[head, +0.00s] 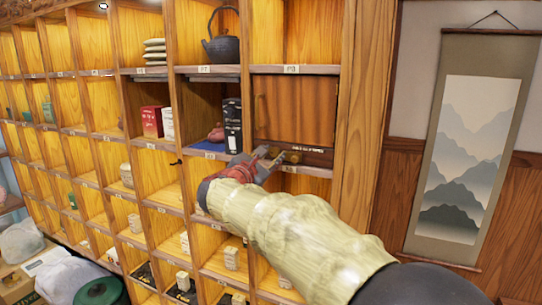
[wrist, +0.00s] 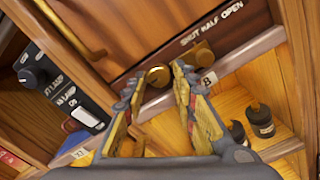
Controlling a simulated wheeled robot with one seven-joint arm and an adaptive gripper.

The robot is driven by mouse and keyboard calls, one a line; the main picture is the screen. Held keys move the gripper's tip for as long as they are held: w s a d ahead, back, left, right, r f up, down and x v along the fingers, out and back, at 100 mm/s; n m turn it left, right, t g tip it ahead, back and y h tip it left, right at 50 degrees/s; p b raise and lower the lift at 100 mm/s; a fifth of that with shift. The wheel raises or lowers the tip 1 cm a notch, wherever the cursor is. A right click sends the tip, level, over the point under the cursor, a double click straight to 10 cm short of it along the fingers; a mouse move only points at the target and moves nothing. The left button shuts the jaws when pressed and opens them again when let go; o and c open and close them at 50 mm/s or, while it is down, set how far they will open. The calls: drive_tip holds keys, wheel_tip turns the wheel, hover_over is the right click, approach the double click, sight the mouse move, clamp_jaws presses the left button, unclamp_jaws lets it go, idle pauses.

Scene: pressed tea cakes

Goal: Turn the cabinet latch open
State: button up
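The cabinet door (head: 293,108) is a brown wooden panel closed over one cubby. A dark strip along its bottom carries the brass latch (wrist: 200,55) and the lettering "SHUT HALF OPEN" (wrist: 212,24). A round brass knob (wrist: 159,76) sits to the left of the latch piece in the wrist view. My gripper (head: 277,154) is at the strip, just left of the brass parts in the head view. In the wrist view my gripper (wrist: 157,80) is open, with the round knob showing between its fingertips. I cannot tell whether the fingers touch it.
A brass door handle (wrist: 72,28) is at upper left in the wrist view. The cubby left of the door holds a reddish teapot (head: 216,134) and a black box (head: 232,112). Small dark bottles (wrist: 260,120) stand in the cubby below. A hanging scroll (head: 465,150) is on the right wall.

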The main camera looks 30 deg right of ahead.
drive_tip(key=shift+o, duration=1.2)
drive_tip(key=shift+r, duration=0.1)
drive_tip(key=shift+a, duration=0.1)
drive_tip(key=v, duration=1.2)
